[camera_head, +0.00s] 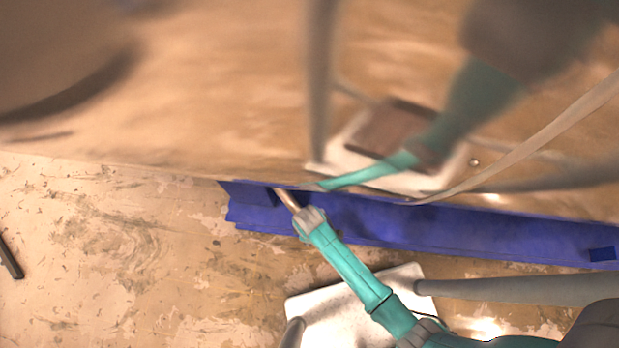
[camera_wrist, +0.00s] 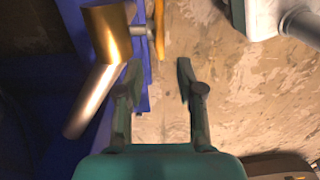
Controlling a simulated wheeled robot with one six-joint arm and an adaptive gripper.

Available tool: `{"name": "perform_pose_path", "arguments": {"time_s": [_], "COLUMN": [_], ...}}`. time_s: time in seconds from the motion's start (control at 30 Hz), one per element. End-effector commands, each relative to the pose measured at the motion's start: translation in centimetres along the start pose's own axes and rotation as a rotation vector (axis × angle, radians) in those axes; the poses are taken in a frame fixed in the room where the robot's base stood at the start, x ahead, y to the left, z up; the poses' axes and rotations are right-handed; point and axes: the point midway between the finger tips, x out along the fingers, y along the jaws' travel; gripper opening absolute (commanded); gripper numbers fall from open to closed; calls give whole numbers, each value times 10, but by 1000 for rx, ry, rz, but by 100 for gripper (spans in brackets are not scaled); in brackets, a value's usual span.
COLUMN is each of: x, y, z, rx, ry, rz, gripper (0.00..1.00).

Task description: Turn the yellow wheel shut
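The yellow wheel (camera_wrist: 159,30) shows nearly edge-on at the top of the wrist view, partly cut off by the picture's edge. A short grey stem (camera_wrist: 143,33) joins it to a brass-coloured cylinder (camera_wrist: 107,33), from which a metal pipe (camera_wrist: 92,100) slants down to the left. My gripper (camera_wrist: 158,68) is open and empty, its two fingers apart. The wheel's visible edge lies beyond the fingertips, in line with the gap between them. I cannot tell whether they touch. In the head view my gripper is at the blue ledge, and I cannot make out the wheel.
A blue ledge (camera_head: 400,225) runs along the foot of a shiny brown wall (camera_head: 200,80), which mirrors my arm. The left finger is close to the pipe and the blue edge. Worn, bare floor (camera_head: 120,240) lies open at the left.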

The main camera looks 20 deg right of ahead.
Motion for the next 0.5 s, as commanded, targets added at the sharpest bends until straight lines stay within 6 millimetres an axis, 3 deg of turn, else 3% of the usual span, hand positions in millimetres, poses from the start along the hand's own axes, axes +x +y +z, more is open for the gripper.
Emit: {"name": "perform_pose_path", "arguments": {"time_s": [0.5], "x": [78], "y": [0], "z": [1], "rx": [2], "ry": [1], "rz": [-1], "gripper": [38]}}
